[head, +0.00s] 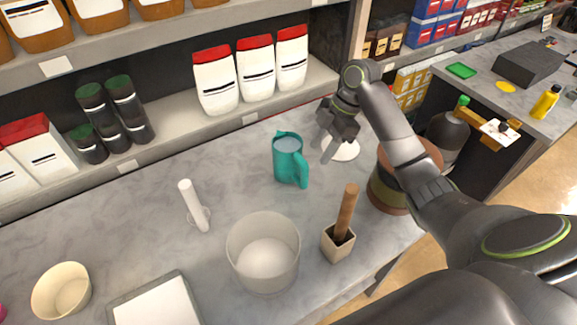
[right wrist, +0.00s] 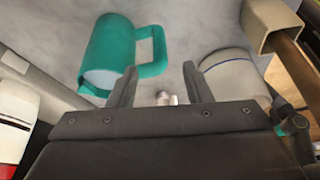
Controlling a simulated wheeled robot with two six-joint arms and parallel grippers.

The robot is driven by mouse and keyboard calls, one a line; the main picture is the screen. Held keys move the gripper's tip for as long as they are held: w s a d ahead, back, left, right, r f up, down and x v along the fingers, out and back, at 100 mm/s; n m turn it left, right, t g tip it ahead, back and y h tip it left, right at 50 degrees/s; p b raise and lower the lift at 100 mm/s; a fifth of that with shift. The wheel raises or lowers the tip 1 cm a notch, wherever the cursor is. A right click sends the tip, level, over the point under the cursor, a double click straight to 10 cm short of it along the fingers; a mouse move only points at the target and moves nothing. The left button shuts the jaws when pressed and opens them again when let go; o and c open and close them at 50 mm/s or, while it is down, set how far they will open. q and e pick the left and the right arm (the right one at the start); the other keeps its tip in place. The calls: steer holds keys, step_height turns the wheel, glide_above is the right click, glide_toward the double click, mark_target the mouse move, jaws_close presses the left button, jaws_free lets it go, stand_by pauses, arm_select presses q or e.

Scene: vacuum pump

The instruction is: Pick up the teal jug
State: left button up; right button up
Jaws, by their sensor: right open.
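The teal jug (head: 286,160) stands upright on the grey marbled counter, with a pale, whitish-blue inside. Its handle faces the front right. My right gripper (head: 327,150) is just to the right of the jug, apart from it, with its jaws open and empty. In the right wrist view the jug (right wrist: 103,55) shows at upper left. Its handle points towards the space in front of the open fingers (right wrist: 158,78). My left gripper is not in view.
A clear round container (head: 263,262), a square holder with a wooden handle (head: 338,243) and a white cylinder (head: 193,205) stand in front of the jug. A white round item (head: 345,150) lies behind my gripper. Shelves with white bags (head: 215,85) line the back.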

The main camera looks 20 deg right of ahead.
mark_target(306, 173)
steer(key=p+x, duration=0.1)
steer(key=x, duration=0.9)
steer(key=shift+w+r, duration=0.1)
jaws_close()
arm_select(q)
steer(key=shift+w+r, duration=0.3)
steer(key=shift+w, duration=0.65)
arm_select(e)
steer(key=shift+w+r, duration=0.1)
